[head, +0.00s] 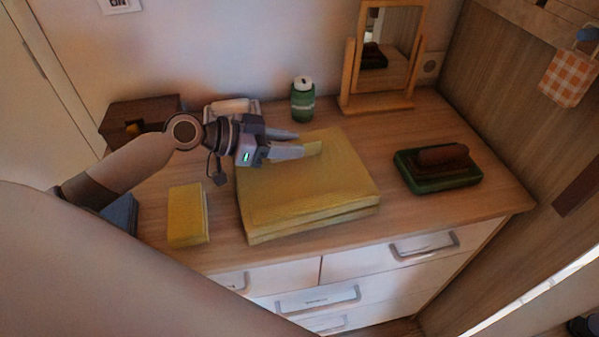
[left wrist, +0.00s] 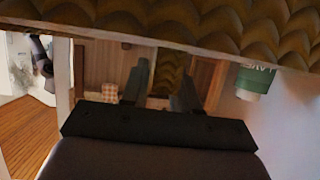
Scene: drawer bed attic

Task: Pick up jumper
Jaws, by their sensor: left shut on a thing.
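The jumper (head: 310,192) is a mustard-yellow folded stack lying flat on the wooden dresser top. My left gripper (head: 302,144) reaches in from the left, low over its back edge, and is shut on a part of it. A small yellow bit shows at the fingertips. In the left wrist view, yellow-brown knit (left wrist: 210,18) fills the top, and a strip of the same knit shows between the fingers of my left gripper (left wrist: 163,82). The exact grip line is partly hidden by the fingers. My right gripper is not in view.
A small yellow folded item (head: 187,215) lies left of the jumper. A green bottle (head: 302,100) and a mirror (head: 376,101) stand behind it. A green tray (head: 463,180) with a brown object is at right. A dark box (head: 125,112) sits at back left. Bare wood lies right of the jumper.

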